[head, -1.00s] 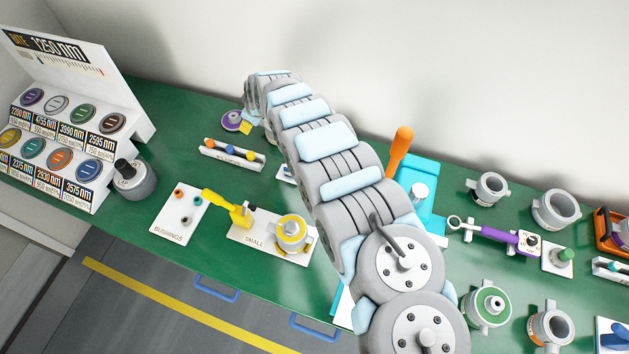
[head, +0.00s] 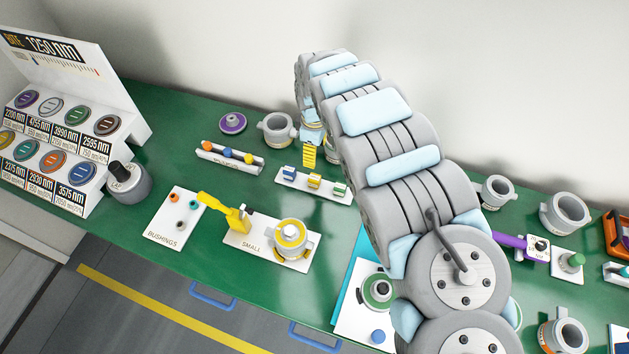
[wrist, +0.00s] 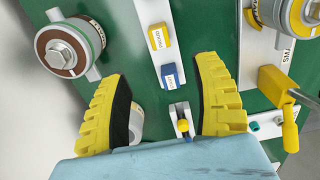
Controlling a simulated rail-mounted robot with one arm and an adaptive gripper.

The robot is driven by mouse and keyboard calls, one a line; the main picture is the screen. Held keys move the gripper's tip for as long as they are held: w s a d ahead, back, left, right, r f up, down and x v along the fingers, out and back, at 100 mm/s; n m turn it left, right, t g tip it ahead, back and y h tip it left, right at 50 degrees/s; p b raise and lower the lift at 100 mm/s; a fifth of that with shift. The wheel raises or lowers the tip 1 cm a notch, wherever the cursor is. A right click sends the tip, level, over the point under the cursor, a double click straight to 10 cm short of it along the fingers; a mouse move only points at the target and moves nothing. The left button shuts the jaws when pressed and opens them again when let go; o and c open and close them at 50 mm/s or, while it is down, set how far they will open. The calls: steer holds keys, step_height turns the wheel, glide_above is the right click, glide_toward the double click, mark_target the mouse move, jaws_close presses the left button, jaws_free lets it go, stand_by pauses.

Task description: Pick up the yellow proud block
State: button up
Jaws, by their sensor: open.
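The yellow proud block (wrist: 160,38) sits on a white strip (wrist: 190,25) in the wrist view, with "PROUD" readable on its label. In the head view it is the middle block (head: 314,181) on the strip, between a blue block (head: 288,172) and a green block (head: 340,190). My gripper (wrist: 162,70) is open and empty, its yellow ribbed fingers wide apart. The blue block (wrist: 172,75) shows between the fingertips, and the yellow block lies beyond them. In the head view my gripper (head: 319,152) is just behind the strip, partly hidden by my arm.
A white holder with coloured knobs (head: 230,158) and a grey ring-shaped part (head: 276,128) stand left of my gripper. Bare green bench lies between that plate and the strip.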

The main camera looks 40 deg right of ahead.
mark_target(315, 177)
steer(key=shift+f+b, duration=0.35)
steer(key=shift+f, duration=4.05)
steer(key=shift+f, duration=0.15)
steer(key=shift+w+f+b, duration=0.2)
steer(key=shift+f+b, duration=0.2)
steer(key=shift+f, duration=1.35)
steer(key=shift+s+f, duration=0.15)
steer(key=shift+f, duration=0.6)
jaws_close()
